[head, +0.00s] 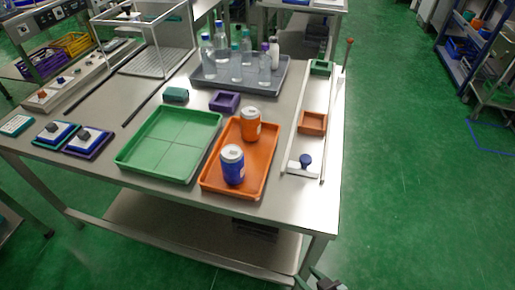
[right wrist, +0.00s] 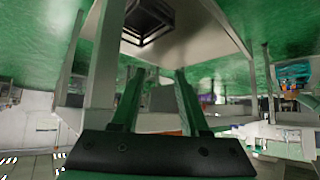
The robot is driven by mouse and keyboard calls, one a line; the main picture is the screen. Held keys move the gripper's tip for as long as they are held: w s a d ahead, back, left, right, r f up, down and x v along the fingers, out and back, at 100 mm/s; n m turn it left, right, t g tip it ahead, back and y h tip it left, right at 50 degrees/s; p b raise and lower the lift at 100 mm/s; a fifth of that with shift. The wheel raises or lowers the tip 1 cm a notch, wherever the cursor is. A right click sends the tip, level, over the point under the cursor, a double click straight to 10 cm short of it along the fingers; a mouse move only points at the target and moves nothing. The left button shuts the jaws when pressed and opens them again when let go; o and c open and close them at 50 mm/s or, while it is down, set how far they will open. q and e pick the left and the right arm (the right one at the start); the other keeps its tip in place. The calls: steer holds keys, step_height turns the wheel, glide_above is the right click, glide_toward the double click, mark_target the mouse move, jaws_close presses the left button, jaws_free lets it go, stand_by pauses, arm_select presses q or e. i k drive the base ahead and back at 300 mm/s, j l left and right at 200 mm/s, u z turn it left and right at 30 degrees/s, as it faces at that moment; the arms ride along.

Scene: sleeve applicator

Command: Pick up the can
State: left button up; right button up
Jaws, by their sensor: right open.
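Two cans stand upright in the orange tray (head: 212,184) on the steel table. The blue can (head: 232,168) with a white lid is at the tray's near left. The orange can (head: 250,126) with a white lid is at its far end. My right gripper (head: 322,283) shows only in part at the bottom edge of the head view, below and in front of the table, far from both cans. In the right wrist view its two green fingers (right wrist: 158,92) stand apart with nothing between them. My left gripper is not in view.
An empty green tray (head: 168,145) lies left of the orange tray. A grey tray (head: 203,84) with several bottles stands behind. A rail fixture with a blue knob (head: 305,160) runs along the right side. Open green floor (head: 425,190) lies to the right.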

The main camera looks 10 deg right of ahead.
mark_target(250, 115)
steer(key=k+j+u, duration=0.1)
steer(key=k+u, duration=0.15)
steer(key=k, duration=0.35)
steer(key=l+u, duration=0.15)
steer(key=u, duration=1.15)
steer(key=k+l, duration=0.1)
steer(key=l, duration=0.3)
steer(key=k+l, duration=0.1)
steer(key=l, duration=0.35)
steer(key=k+l, duration=0.1)
steer(key=l, duration=0.3)
steer(key=k+l, duration=0.15)
steer(key=l, duration=0.3)
steer(key=k+l, duration=0.1)
steer(key=l, duration=0.3)
steer(key=k+l, duration=0.1)
steer(key=l, duration=0.3)
steer(key=k+l+u, duration=0.1)
steer(key=l, duration=0.35)
steer(key=k+l, duration=0.15)
steer(key=l, duration=0.25)
